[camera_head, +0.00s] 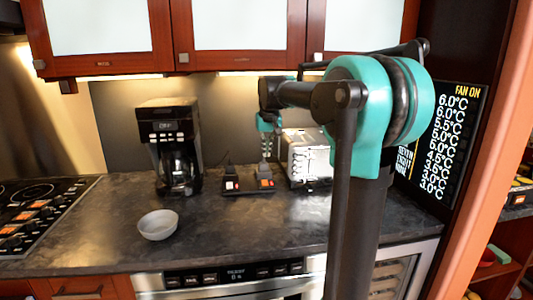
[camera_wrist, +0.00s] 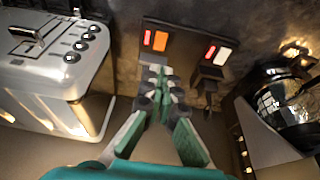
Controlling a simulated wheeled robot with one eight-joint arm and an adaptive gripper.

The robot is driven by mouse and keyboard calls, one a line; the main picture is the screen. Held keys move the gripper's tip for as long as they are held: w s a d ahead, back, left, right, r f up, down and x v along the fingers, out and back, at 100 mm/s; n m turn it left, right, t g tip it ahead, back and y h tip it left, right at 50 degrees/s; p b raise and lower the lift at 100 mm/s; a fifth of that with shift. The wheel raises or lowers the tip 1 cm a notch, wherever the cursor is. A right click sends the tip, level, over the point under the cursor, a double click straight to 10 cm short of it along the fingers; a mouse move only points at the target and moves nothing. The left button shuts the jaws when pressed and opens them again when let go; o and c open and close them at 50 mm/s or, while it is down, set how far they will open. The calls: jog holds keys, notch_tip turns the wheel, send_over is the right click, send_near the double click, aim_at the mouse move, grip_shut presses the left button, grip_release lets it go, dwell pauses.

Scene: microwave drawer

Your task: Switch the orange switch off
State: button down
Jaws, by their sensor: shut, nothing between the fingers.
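The orange switch (camera_head: 265,183) sits on the right part of a dark switch panel (camera_head: 248,192) at the back of the counter. In the wrist view the orange switch (camera_wrist: 160,41) is at the upper middle, with a small red light strip beside it. A white switch (camera_head: 231,185) is on the same panel; it also shows in the wrist view (camera_wrist: 222,56). My gripper (camera_head: 266,157) points down just above the orange switch. In the wrist view its fingers (camera_wrist: 158,80) are together and empty, near the orange switch. I cannot tell whether they touch it.
A silver toaster (camera_head: 305,157) stands close to the right of the panel. A black coffee maker (camera_head: 173,145) stands to its left, and a grey bowl (camera_head: 158,225) is in front. A black plug (camera_wrist: 206,85) is at the panel. The front middle of the counter (camera_head: 220,235) is clear.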

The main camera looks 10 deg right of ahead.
aim_at(265, 181)
jog(key=shift+w+d+r, duration=0.1)
jog(key=shift+w+r, duration=0.2)
jog(key=shift+w, duration=0.4)
jog(key=x, duration=1.4)
jog(key=shift+s+f, duration=0.15)
jog(key=shift+s, duration=0.2)
jog(key=shift+f, duration=0.1)
jog(key=shift+w+f, duration=0.15)
jog(key=shift+f, duration=0.05)
